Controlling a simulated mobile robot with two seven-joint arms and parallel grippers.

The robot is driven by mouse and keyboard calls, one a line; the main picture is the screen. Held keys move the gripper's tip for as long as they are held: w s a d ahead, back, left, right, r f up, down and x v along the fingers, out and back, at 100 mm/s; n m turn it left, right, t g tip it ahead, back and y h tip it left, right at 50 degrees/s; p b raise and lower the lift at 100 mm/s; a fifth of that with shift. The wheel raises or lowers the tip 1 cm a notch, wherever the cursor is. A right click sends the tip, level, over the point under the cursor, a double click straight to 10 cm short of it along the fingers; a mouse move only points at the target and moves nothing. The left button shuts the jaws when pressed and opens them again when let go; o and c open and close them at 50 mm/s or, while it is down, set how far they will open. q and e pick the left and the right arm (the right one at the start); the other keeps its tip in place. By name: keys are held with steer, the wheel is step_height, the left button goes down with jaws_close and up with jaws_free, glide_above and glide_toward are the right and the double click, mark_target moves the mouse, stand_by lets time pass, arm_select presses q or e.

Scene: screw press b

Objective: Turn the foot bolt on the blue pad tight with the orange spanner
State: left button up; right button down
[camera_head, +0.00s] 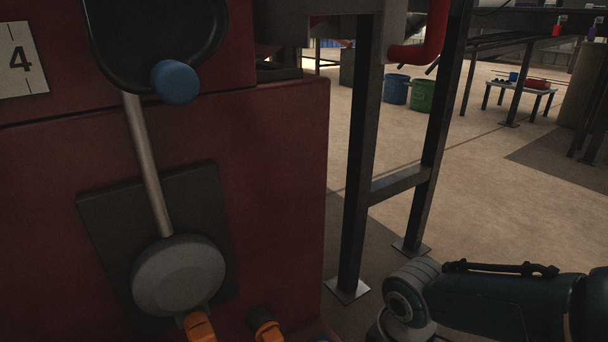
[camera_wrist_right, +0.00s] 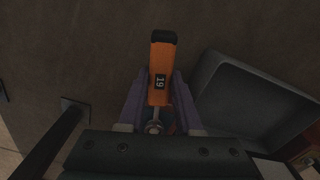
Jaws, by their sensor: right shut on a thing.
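A small metal ring-like part (camera_wrist_right: 153,127) shows at the near end of the handle, partly hidden by the gripper body. Whether it sits on the foot bolt cannot be told. Neither the bolt nor the blue pad shows clearly. My left gripper is not in view.
A red machine (camera_head: 285,200) fills the left of the head view, with a blue-knobbed lever (camera_head: 175,82) and round grey hub (camera_head: 180,277). Two orange parts (camera_head: 199,327) (camera_head: 265,327) show below. Dark steel legs (camera_head: 360,160) stand beside it. A dark grey tray-like thing (camera_wrist_right: 235,100) lies right of the spanner.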

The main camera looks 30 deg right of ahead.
steer(key=shift+s+a+m+p, duration=0.15)
steer(key=shift+a+m+p, duration=0.2)
steer(key=shift+a+m, duration=0.55)
steer(key=shift+s+a+m+p, duration=0.15)
steer(key=shift+a+m+p, duration=0.2)
steer(key=shift+a+m, duration=0.5)
steer(key=a+m, duration=0.3)
steer(key=shift+w+a, duration=0.15)
steer(key=shift+w, duration=0.05)
steer(key=shift+a+m, duration=0.1)
steer(key=shift+m, duration=0.15)
